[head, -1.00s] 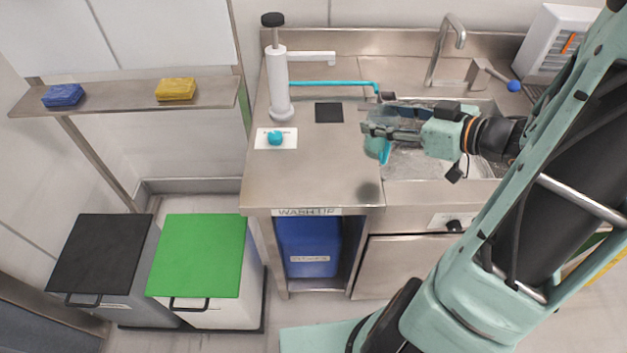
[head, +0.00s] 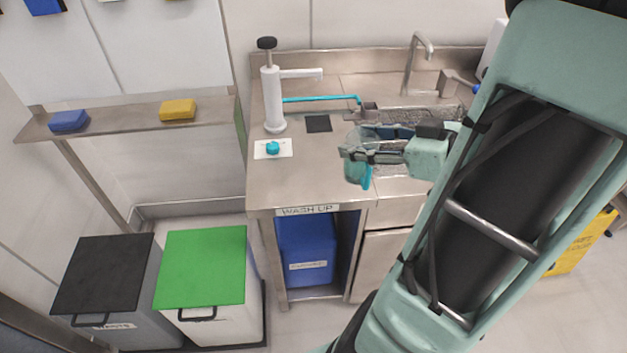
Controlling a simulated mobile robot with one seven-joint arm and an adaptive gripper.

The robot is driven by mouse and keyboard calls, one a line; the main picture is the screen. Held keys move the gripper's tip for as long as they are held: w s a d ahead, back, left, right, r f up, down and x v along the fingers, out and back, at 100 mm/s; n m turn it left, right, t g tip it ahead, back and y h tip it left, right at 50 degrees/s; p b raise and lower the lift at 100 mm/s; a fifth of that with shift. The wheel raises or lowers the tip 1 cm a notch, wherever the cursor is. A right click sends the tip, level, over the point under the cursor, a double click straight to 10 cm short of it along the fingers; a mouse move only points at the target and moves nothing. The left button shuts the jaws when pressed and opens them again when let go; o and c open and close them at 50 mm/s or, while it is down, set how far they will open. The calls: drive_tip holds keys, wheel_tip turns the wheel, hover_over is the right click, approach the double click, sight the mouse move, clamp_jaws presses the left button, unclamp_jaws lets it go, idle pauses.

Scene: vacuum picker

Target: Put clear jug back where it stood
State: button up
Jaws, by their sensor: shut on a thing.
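The clear jug (head: 357,139) is a see-through vessel with a teal part (head: 358,176) showing below the fingers. My gripper (head: 352,155) is shut on it, near the left edge of the sink (head: 420,115) and above the counter. The fingers and gripper body hide much of the jug. A black square (head: 318,123) lies bare on the steel counter (head: 325,180), to the left of and behind the held jug.
A white pump dispenser (head: 272,100) with a teal tube (head: 320,98) stands at the back left. A white card with a teal knob (head: 273,148) lies before it. A tap (head: 412,60) rises behind the sink. The front left counter is clear.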

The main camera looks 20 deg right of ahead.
drive_tip(key=shift+s+a+r, duration=0.1)
drive_tip(key=shift+s+a, duration=0.05)
drive_tip(key=shift+a, duration=0.05)
drive_tip(key=shift+w+a+f+b, duration=0.15)
drive_tip(key=shift+w+f+b, duration=0.4)
drive_tip(key=shift+w+f, duration=2.8)
drive_tip(key=shift+w+a+f+b, duration=0.1)
drive_tip(key=shift+w+f+b, duration=0.45)
drive_tip(key=shift+w+f, duration=2.75)
drive_tip(key=shift+w+r, duration=0.2)
drive_tip(key=shift+w, duration=0.05)
drive_tip(key=shift+f, duration=0.2)
drive_tip(key=o, duration=1.3)
drive_tip(key=shift+o, duration=0.3)
